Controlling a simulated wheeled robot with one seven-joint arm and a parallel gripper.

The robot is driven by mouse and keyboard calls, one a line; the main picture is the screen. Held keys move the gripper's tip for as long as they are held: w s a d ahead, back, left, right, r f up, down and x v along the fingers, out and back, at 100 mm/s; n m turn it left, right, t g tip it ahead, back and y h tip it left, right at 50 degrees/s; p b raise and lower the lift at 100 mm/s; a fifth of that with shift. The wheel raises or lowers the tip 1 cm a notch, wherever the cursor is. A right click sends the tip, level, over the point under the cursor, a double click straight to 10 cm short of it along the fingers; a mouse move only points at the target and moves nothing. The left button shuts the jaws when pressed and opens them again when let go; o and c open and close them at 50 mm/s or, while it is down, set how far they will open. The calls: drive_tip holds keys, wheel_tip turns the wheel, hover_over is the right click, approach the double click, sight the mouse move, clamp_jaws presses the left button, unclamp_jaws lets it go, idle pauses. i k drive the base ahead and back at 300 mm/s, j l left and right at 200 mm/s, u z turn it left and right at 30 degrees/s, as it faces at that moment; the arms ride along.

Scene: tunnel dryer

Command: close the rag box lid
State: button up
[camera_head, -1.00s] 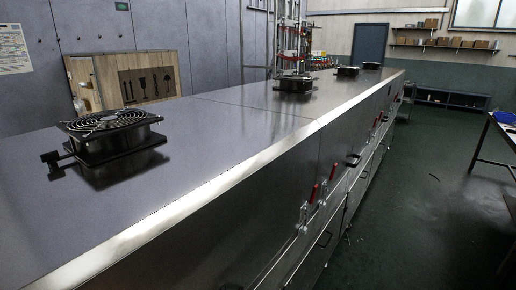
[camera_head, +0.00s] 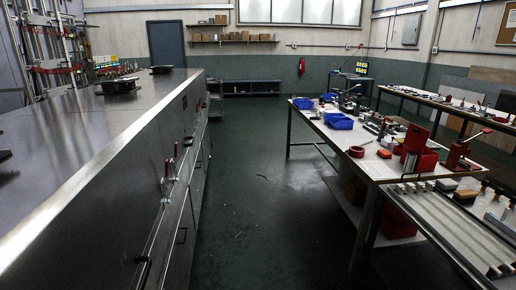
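A red box (camera_head: 425,162) stands on the workbench at the right. A red panel (camera_head: 413,139) rises upright at its back left and looks like an open lid. This may be the rag box, but it is too small to be sure, and its contents cannot be made out. My gripper is not in view.
The workbench (camera_head: 378,170) also holds blue bins (camera_head: 338,122), a red ring (camera_head: 356,151) and a red clamp-like tool (camera_head: 462,152). A long metal dryer (camera_head: 120,150) runs along the left. The dark floor (camera_head: 255,200) between them is mostly clear.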

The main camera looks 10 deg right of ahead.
sight(416, 139)
drive_tip(key=i+z, duration=0.25)
drive_tip(key=i, duration=0.35)
drive_tip(key=i+j+z, duration=0.1)
drive_tip(key=i+z, duration=0.2)
drive_tip(key=i, duration=0.25)
drive_tip(key=i+j+z, duration=0.25)
drive_tip(key=i, duration=0.3)
drive_tip(key=i+j+z, duration=0.2)
drive_tip(key=i+z, duration=0.3)
drive_tip(key=i+j+z, duration=0.45)
drive_tip(key=i, duration=0.05)
